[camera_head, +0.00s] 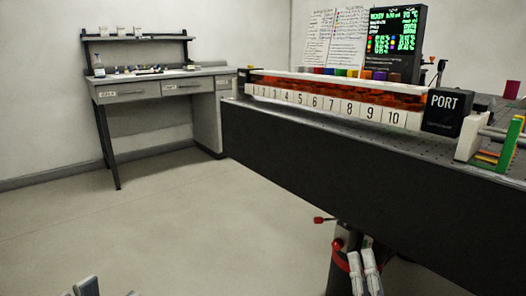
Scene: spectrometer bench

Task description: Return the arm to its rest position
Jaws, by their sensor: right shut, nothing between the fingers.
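My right gripper (362,252) is low in the head view, right of centre, in front of the dark side of the long bench (290,160). Grey tips of what looks like my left gripper (88,286) just enter at the bottom left edge. Most of it is cut off, so its opening cannot be judged.
The bench carries a numbered rack (330,105), a black PORT box (446,112), a green frame (510,144) and a display screen (396,42). A desk with shelf (150,92) stands at the back left. The floor (170,215) between is clear.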

